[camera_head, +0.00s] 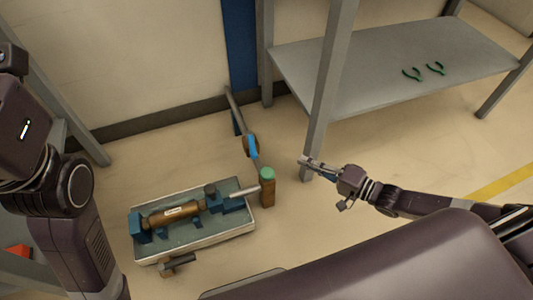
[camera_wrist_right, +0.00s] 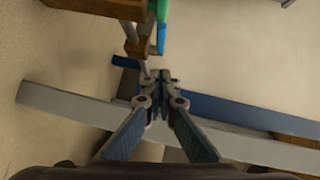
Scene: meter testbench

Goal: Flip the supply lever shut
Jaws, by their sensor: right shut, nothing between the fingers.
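The supply lever (camera_head: 252,147) is a blue handle on the grey pipe (camera_head: 236,108) that runs from the wall to the meter bench. In the head view it lies roughly along the pipe. In the right wrist view a blue piece (camera_wrist_right: 161,38), seemingly the lever, shows above the fingertips beside the pipe. My right gripper (camera_head: 305,163) is shut and empty, to the right of the lever and apart from it; its closed fingertips (camera_wrist_right: 160,80) show in the wrist view. My left arm stands at the left edge; its fingers are not visible.
A brown post with a green top (camera_head: 267,172) stands just below the lever. A tray (camera_head: 215,238) holds a brass meter (camera_head: 172,214). A grey shelf leg (camera_head: 326,90) rises close behind my right gripper. Green-handled pliers (camera_head: 411,75) lie on the shelf.

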